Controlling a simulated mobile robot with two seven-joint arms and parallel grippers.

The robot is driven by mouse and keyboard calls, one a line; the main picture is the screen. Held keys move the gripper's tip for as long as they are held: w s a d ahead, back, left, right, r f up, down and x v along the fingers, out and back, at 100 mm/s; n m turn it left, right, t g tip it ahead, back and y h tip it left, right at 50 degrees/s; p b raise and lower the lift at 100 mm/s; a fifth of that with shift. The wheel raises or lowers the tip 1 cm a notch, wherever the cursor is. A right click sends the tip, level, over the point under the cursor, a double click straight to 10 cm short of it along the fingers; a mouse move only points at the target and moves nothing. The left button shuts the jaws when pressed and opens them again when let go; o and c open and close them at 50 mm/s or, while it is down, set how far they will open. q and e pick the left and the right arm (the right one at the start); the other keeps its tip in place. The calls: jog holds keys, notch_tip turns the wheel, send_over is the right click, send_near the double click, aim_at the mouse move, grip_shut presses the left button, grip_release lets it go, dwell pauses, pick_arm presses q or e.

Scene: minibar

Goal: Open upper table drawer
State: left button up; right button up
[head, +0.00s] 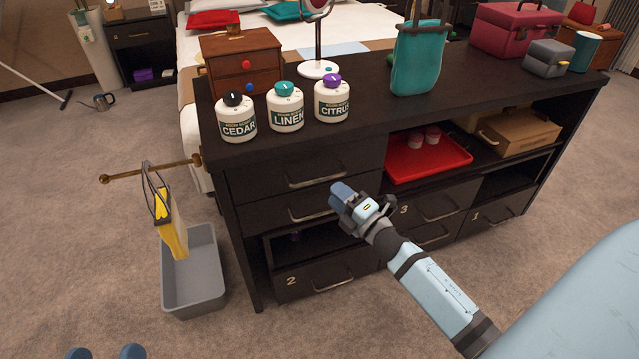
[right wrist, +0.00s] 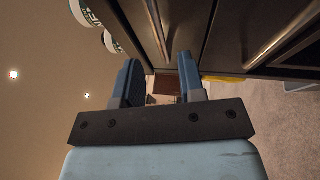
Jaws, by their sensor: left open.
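The dark table's upper drawer (head: 262,187) is at its left end, below the tabletop, and looks shut. Its long metal handle (head: 316,178) faces me. A second drawer (head: 270,217) sits right below it, also shut. My right gripper (head: 341,193) is in front of these two drawers, near the right ends of their handles. In the right wrist view its fingers (right wrist: 160,82) are apart with nothing between them, and metal handles run along the dark drawer fronts beside them. My left gripper (head: 105,352) shows only its two separated fingertips at the bottom left edge, away from the table.
Cedar (head: 236,120), linen (head: 286,108) and citrus (head: 332,100) bottles stand along the tabletop's front edge. A brown box with small drawers (head: 225,75) stands behind them. A grey bin (head: 192,290) and a yellow item hanging from a brass rod (head: 172,228) are left of the table.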

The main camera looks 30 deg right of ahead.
aim_at(320, 180)
jog(key=b+x, duration=0.1)
jog(key=x, duration=0.5)
jog(key=shift+w+a, duration=0.1)
jog(key=shift+w, duration=0.15)
pick_arm(q)
jog(key=shift+f+g, duration=0.4)
jog(key=shift+f, duration=0.5)
pick_arm(e)
grip_shut()
